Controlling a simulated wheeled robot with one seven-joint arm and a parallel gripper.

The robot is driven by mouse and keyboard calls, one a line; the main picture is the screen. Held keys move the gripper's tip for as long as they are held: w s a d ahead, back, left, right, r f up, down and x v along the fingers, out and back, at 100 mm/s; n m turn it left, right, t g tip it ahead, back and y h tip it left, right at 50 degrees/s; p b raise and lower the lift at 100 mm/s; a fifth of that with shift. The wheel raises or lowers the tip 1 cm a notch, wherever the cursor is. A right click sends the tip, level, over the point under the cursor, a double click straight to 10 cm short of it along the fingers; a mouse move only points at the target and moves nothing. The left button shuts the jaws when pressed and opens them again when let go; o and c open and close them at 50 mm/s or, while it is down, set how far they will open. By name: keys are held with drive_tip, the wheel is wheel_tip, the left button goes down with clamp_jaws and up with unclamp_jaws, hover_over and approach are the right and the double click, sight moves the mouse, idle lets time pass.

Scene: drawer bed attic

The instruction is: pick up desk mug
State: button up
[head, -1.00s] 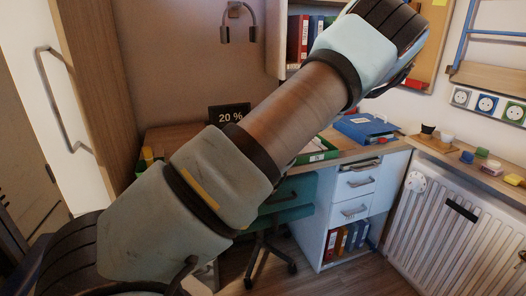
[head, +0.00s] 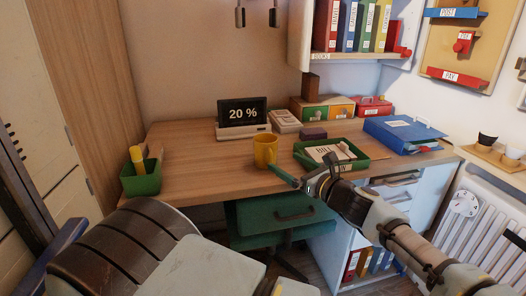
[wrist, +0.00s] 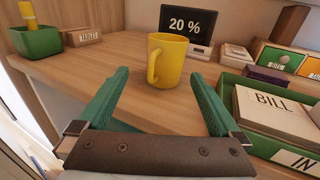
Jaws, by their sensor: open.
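A yellow mug (head: 265,150) stands upright on the wooden desk (head: 190,165), near its middle, in front of a display reading 20 %. In the wrist view the mug (wrist: 170,62) is straight ahead, with its handle turned to the left and toward me. My gripper (head: 290,180) is at the desk's front edge, just in front of the mug. In the wrist view the green fingers of my gripper (wrist: 160,85) are spread apart and empty. The mug lies beyond the fingertips, roughly centred between them, and is not touched.
A green tray (wrist: 236,120) with papers marked BILL is close to the right finger. A green pot (head: 141,178) stands at the desk's left end. The display (head: 243,114) is behind the mug. A blue binder (head: 402,133) lies at the right. Bare desk lies left of the mug.

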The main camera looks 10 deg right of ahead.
sight(273, 149)
drive_tip(key=shift+t, duration=0.3)
drive_tip(key=x, duration=0.5)
drive_tip(key=shift+w+d+r+p, duration=0.2)
drive_tip(key=shift+w+d+p, duration=0.1)
drive_tip(key=shift+d, duration=0.1)
drive_tip(key=p+x, duration=0.1)
drive_tip(key=x, duration=0.3)
drive_tip(key=shift+w+a+r, duration=0.1)
drive_tip(key=shift+w+a, duration=0.05)
drive_tip(key=shift+w, duration=0.1)
drive_tip(key=shift+w+a, duration=0.3)
drive_tip(key=shift+w, duration=0.25)
drive_tip(key=shift+c, duration=0.3)
drive_tip(key=c, duration=1.3)
drive_tip(key=shift+o, duration=0.2)
